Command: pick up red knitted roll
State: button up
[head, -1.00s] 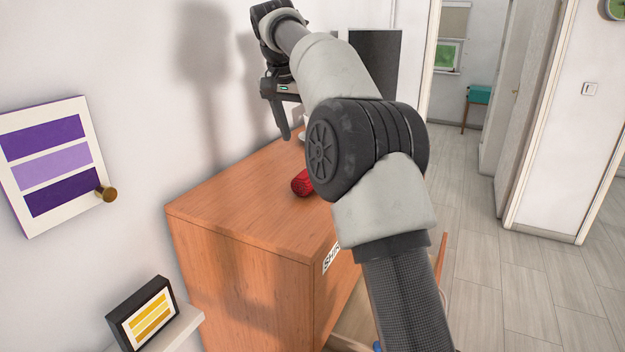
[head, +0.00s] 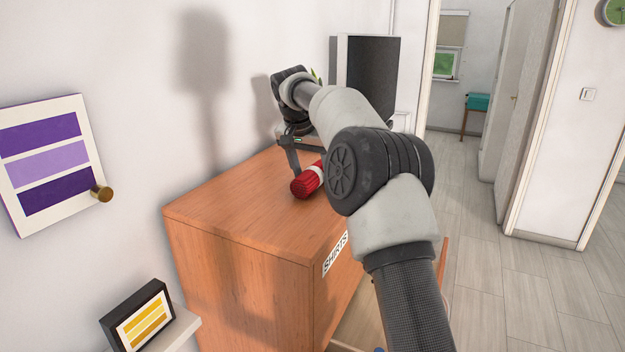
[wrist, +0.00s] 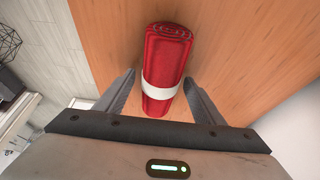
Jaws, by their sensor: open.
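The red knitted roll (head: 306,182) lies on top of the wooden dresser (head: 235,212), with a white band around its middle. It also shows in the wrist view (wrist: 166,62), where its near part lies between the two fingers. My gripper (wrist: 160,90) is open, with one finger on each side of the roll and a gap visible on both sides. In the head view my gripper (head: 294,168) is low over the dresser top at the roll; my arm hides part of the roll there.
A dark screen-like box (head: 372,75) stands behind the dresser top. The wall with a purple striped picture (head: 45,160) is on the left. A small framed yellow picture (head: 140,318) stands on a white shelf. The near dresser top is clear. Open floor (head: 500,270) lies on the right.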

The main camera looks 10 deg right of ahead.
jog(key=c, duration=1.2)
